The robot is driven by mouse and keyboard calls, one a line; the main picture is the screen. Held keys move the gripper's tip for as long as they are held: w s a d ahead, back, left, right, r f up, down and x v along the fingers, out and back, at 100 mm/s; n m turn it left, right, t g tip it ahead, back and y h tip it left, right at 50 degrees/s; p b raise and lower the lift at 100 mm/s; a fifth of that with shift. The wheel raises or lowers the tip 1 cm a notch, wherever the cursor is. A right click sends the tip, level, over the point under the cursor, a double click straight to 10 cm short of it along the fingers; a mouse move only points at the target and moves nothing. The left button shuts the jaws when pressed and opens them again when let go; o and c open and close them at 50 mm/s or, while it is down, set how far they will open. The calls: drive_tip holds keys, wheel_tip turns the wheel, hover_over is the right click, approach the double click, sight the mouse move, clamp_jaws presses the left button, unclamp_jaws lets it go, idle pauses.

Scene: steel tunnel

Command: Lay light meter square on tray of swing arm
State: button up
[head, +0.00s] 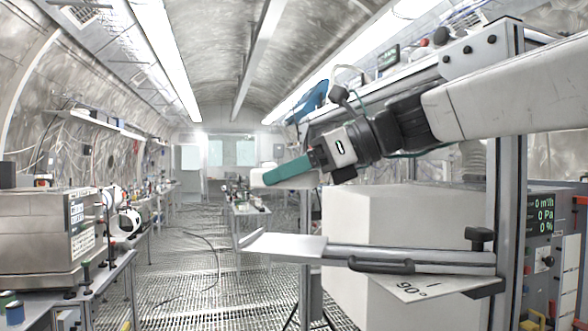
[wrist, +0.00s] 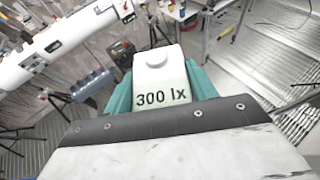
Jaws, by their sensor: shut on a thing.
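The light meter (wrist: 161,80) is a pale box with a round white knob and the marking "300 lx". In the wrist view it sits between the teal fingers of my gripper (wrist: 159,88). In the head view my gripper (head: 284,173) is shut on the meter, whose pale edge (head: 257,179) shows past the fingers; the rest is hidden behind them. The swing arm (head: 420,257) reaches left from a post. Its flat pale tray (head: 286,246) has a raised left end and looks empty. My gripper is above the tray, clearly apart from it.
A plate marked "90°" (head: 425,287) lies under the swing arm, near a dark knob (head: 480,236). A large white box (head: 380,215) stands behind the arm. A panel with green readouts (head: 545,215) is at right. Benches (head: 100,280) line the left; the grated floor between is mostly open.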

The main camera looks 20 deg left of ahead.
sight(290, 242)
drive_tip(key=shift+s+f, duration=0.1)
drive_tip(key=shift+f, duration=3.6)
drive_tip(key=shift+f, duration=0.5)
drive_tip(key=o, duration=1.1)
drive_tip(key=shift+o, duration=0.2)
drive_tip(key=shift+d, duration=0.1)
